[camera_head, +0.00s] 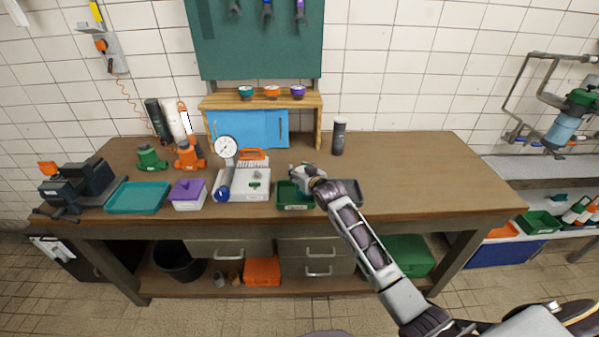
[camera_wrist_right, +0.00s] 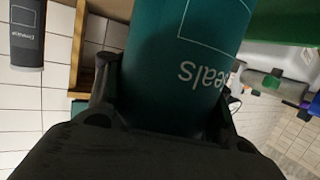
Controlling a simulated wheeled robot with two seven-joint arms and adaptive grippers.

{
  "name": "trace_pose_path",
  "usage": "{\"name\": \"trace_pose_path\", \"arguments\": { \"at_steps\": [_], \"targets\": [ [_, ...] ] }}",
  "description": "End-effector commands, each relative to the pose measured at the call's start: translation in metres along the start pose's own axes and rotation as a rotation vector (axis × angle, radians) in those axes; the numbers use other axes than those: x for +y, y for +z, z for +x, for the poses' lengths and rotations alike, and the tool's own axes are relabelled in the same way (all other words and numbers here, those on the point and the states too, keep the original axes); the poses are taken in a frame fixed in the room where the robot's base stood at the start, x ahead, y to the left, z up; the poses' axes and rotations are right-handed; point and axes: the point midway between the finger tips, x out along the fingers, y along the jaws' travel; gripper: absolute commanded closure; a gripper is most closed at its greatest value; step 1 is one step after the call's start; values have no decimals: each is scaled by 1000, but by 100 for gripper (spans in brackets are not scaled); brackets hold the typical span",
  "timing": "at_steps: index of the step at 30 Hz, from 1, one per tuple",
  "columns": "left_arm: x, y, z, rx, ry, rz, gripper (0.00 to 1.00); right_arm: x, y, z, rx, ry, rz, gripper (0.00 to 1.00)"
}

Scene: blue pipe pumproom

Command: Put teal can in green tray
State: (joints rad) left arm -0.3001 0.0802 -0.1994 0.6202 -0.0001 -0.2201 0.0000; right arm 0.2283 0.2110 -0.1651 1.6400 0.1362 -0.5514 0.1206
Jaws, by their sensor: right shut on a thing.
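The teal can (camera_wrist_right: 185,60) fills the middle of the right wrist view, its printed label upside down. My right gripper (camera_head: 303,174) is shut on it, with dark fingers on both sides of the can in the wrist view. A green surface (camera_wrist_right: 285,22) shows beside the can in the wrist view. My left gripper is not in view.
A dark grey tray (camera_head: 356,187) is right of the green tray, partly behind my arm. A white device with a gauge (camera_head: 242,190) is close on the left, then a purple-lidded box (camera_head: 188,196) and a teal tray (camera_head: 137,198). A grey can (camera_head: 339,138) stands behind. The table's right is clear.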

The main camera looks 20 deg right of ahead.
Motion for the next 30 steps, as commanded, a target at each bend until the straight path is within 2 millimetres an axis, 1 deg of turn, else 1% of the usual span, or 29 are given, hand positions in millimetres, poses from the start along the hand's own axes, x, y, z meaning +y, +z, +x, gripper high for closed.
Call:
{"name": "trace_pose_path", "arguments": {
  "at_steps": [14,15,21,22,30],
  "targets": [
    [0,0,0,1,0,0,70,0,4,1,2,0,0,85],
    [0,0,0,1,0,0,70,0,5,2,0,0,0,50],
    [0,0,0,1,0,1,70,0,5,1,0,0,0,24],
    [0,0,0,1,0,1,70,0,5,1,0,0,0,23],
    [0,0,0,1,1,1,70,0,5,1,0,0,0,23]
  ]
}}
